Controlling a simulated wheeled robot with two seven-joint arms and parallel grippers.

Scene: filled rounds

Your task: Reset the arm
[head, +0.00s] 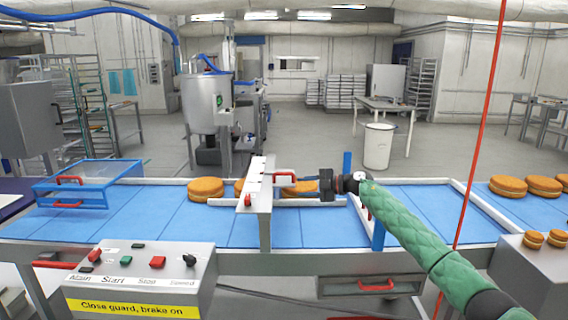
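My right arm (422,238), in a green quilted sleeve, comes in from the lower right and reaches over the blue conveyor. My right gripper (308,184) is dark and points left. It is just right of a red handle (284,176) on the grey upright guard post (262,196). I cannot tell whether it touches the handle or whether its fingers are open or shut. A filled round (304,190) on the belt is partly hidden behind it. My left gripper is not in view.
Filled rounds (206,189) lie on the blue belt (160,215), and more (508,186) lie at the right. A clear blue-framed guard (88,182) stands at left. A control box (135,282) is in front. A red cord (480,130) hangs near my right arm.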

